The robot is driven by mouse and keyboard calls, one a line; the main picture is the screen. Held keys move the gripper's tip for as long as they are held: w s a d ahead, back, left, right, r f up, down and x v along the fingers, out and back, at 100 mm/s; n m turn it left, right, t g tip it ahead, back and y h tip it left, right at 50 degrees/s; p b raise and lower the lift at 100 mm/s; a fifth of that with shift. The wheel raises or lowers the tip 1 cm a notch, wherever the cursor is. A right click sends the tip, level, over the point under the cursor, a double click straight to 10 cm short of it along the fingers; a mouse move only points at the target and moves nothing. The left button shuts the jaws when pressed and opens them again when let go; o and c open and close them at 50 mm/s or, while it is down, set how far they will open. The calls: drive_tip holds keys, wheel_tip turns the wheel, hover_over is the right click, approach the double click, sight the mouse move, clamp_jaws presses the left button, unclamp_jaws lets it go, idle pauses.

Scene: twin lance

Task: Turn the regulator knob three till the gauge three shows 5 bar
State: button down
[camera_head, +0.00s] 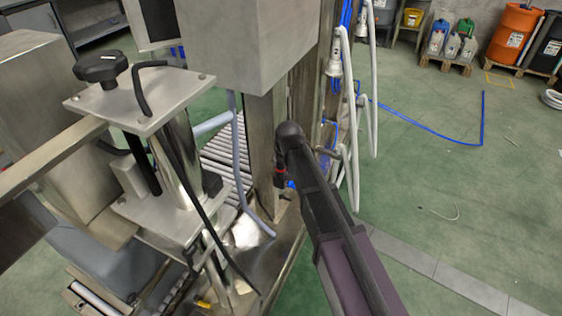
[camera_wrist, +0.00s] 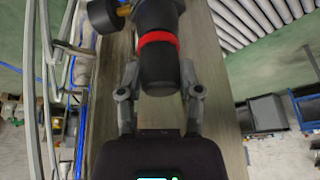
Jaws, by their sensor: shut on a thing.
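The regulator knob (camera_wrist: 159,68) is a black cylinder in the wrist view, below a red ring. My gripper (camera_wrist: 159,88) has one finger on each side of it and is shut on it. A round black gauge (camera_wrist: 103,15) with a brass fitting sits at the top left of the wrist view. Its dial and needle cannot be read. In the head view my arm reaches to the steel post (camera_head: 264,150), where a small red band (camera_head: 280,172) shows. The knob and finger contact are not clear there. No number three is legible.
A steel machine with a black handwheel (camera_head: 100,67) stands left of the post. A roller conveyor (camera_head: 222,160) lies behind. White hoses (camera_head: 352,130) hang close to the right of my arm. The green floor further right is mostly open.

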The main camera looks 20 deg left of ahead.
idle(0.3)
drive_tip(key=shift+c, duration=1.3)
unclamp_jaws()
drive_tip(key=shift+n, duration=0.4)
